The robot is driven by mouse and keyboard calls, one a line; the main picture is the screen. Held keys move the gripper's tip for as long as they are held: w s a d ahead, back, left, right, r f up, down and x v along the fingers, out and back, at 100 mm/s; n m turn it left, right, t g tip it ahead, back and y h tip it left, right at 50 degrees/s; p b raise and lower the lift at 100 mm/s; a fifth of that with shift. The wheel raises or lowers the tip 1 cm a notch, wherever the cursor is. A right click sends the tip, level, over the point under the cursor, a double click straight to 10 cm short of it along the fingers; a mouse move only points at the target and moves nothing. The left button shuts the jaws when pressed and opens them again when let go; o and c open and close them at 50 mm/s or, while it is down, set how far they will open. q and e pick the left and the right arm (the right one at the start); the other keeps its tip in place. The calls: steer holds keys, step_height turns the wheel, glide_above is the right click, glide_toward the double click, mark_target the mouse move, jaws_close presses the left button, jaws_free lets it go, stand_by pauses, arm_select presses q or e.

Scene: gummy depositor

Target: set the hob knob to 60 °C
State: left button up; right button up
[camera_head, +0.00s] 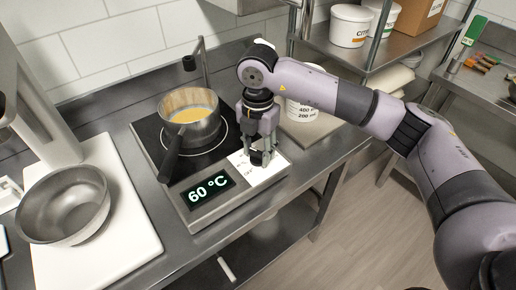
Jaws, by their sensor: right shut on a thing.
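The hob (176,137) has a black cooking plate and a front panel whose display (209,188) reads 60 °C. My right gripper (260,160) points down at the white dial plate (270,174) to the right of the display. It is shut on the hob knob, which its fingers mostly hide. A saucepan (192,130) with yellow liquid stands on the hob, its dark handle reaching toward the front. My left gripper is not in view.
A metal bowl (63,206) sits on a white board (110,252) at left. A shelf (395,48) with white tubs (350,27) is at back right. The counter's front edge is close to the hob.

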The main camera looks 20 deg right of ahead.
mark_target(258, 151)
steer(key=o, duration=1.2)
steer(key=shift+c, duration=0.2)
step_height(258, 151, up, 12)
